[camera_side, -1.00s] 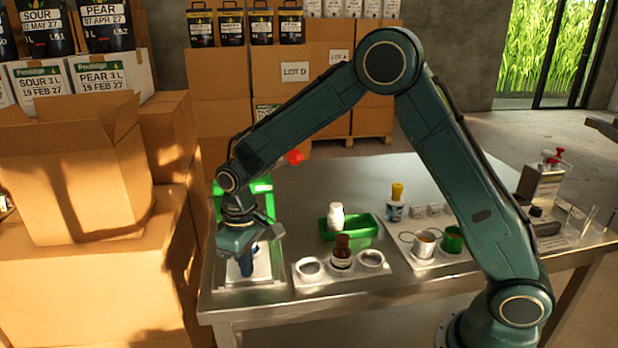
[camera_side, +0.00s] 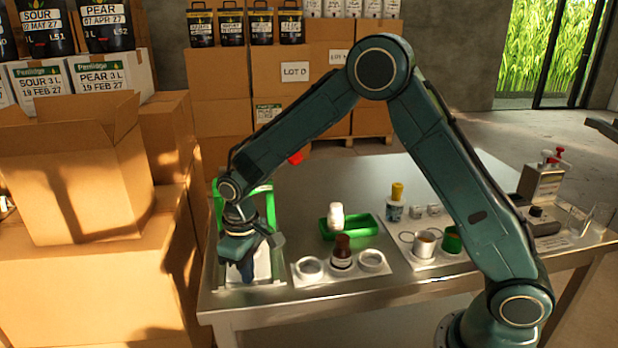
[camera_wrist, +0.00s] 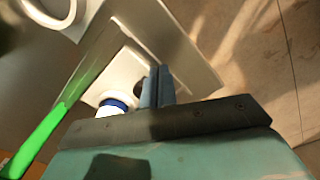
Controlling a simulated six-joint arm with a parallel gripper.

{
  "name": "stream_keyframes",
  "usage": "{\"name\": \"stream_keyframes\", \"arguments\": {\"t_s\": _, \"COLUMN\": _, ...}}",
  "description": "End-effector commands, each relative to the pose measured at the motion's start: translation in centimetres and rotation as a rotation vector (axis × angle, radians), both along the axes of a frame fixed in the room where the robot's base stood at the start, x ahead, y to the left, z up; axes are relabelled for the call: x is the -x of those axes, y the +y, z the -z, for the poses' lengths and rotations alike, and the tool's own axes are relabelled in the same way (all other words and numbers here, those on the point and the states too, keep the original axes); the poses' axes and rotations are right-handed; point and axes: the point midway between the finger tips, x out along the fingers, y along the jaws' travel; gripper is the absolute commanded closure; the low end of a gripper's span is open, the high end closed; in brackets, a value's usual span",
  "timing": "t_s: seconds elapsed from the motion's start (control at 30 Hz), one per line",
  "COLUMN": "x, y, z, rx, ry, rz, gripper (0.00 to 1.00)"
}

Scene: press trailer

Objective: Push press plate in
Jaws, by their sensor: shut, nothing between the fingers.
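A small press with a green frame (camera_side: 270,205) stands at the left end of the steel table. My gripper (camera_side: 246,272) points down in front of the frame, over the press's pale base (camera_side: 263,262), with its fingers shut and empty. In the wrist view my shut fingers (camera_wrist: 158,88) reach over a pale plate (camera_wrist: 190,65), and the green bar (camera_wrist: 50,135) runs along the left. A white round thing with a blue rim (camera_wrist: 112,106) sits beside the fingers, partly hidden by my gripper. I cannot tell which part is the press plate, or whether my fingertips touch anything.
To the right are a white holder with a brown bottle (camera_side: 342,246), a green tray (camera_side: 362,228), a white bottle (camera_side: 336,215) and a rack with cups (camera_side: 424,244). Cardboard boxes (camera_side: 90,270) crowd the left side. The table's back middle (camera_side: 350,180) is clear.

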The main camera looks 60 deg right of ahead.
Motion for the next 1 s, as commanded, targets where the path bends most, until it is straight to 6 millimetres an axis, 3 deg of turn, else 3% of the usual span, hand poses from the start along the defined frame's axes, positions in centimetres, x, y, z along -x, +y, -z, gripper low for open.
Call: {"name": "stream_keyframes", "arguments": {"t_s": 1.0, "x": -2.9, "y": -2.9, "z": 0.0, "rx": 0.000, "ry": -0.001, "rz": 0.002, "gripper": 1.00}}
